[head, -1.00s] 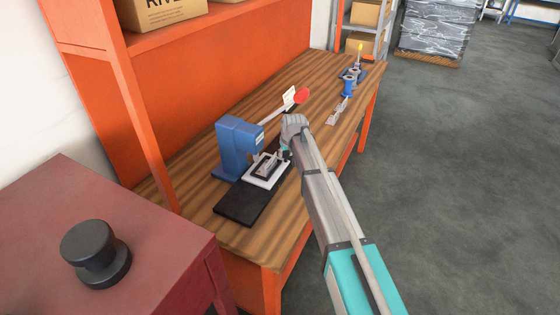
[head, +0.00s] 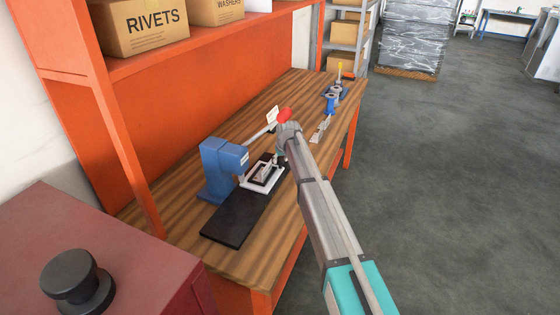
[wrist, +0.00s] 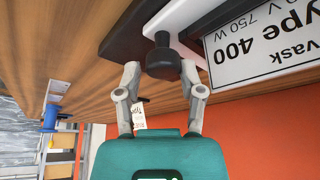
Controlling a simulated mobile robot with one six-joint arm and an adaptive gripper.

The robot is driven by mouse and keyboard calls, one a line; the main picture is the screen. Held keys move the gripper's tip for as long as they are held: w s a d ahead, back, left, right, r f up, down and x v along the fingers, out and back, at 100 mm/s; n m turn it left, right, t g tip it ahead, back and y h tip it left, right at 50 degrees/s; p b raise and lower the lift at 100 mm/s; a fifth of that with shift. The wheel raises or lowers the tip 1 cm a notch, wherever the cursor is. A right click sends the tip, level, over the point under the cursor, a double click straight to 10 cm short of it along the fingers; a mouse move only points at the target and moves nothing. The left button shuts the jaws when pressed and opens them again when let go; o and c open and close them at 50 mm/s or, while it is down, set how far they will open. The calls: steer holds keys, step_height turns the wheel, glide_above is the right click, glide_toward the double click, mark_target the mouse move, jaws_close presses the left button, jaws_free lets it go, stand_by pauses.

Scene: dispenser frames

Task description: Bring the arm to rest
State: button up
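My gripper (head: 281,156) is at the end of my arm, over the far right edge of the white frame (head: 251,184). In the wrist view, its two fingers (wrist: 161,72) stand apart on either side of a black knob (wrist: 162,58). Narrow gaps show between knob and fingers, so the gripper looks open; contact is hard to tell. The white frame surrounds a printed plate (wrist: 262,45) reading "Type 400". In the head view, the frame sits on a black base (head: 238,222) beside a blue press (head: 217,170).
The press lever's red ball (head: 285,115) is close behind my gripper, with a white tag (head: 272,114). The wooden bench (head: 180,206) holds blue tools (head: 331,102) farther back. An orange shelf upright (head: 128,155) stands at left. Open grey floor (head: 450,170) lies to the right.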

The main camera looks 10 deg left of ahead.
stand_by(0.3)
steer(key=shift+s+d+f, duration=0.1)
steer(key=shift+s+d, duration=0.05)
steer(key=shift+d, duration=0.1)
steer(key=s+d+f+m+g+h, duration=0.1)
steer(key=s+d+m, duration=0.1)
steer(key=s+d, duration=0.8)
steer(key=s+d+m+g+h, duration=0.1)
steer(key=s+d, duration=0.5)
steer(key=d, duration=0.8)
steer(key=s+d+m+g, duration=0.1)
steer(key=s+d+m, duration=0.3)
steer(key=s+d, duration=1.3)
steer(key=s, duration=0.3)
steer(key=shift+s+f+g+h, duration=0.15)
steer(key=shift+s+g+h, duration=0.2)
steer(key=shift+g+h, duration=0.05)
